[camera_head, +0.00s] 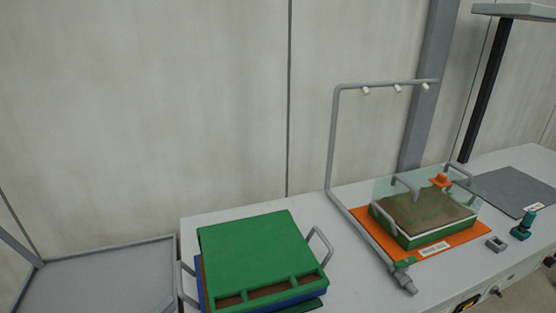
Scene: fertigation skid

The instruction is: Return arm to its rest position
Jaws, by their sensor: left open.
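Neither of my grippers nor my arms can be made out in the head view. A stack of trays (255,245) with a green top sits at the front left of the grey bench (205,228). Its top has a row of brown-filled openings along the front edge, and a grey handle rises at each side. To the right, a green tray of brown and green growth (425,209) sits on an orange mat (468,234) under a clear panel.
A grey pipe frame (333,140) with several small nozzles arches over the orange mat. A teal bottle-like item (522,228) and a small grey block (496,243) stand right of it. A dark mat (515,190) lies at the right. A grey-framed surface (100,280) is at the lower left.

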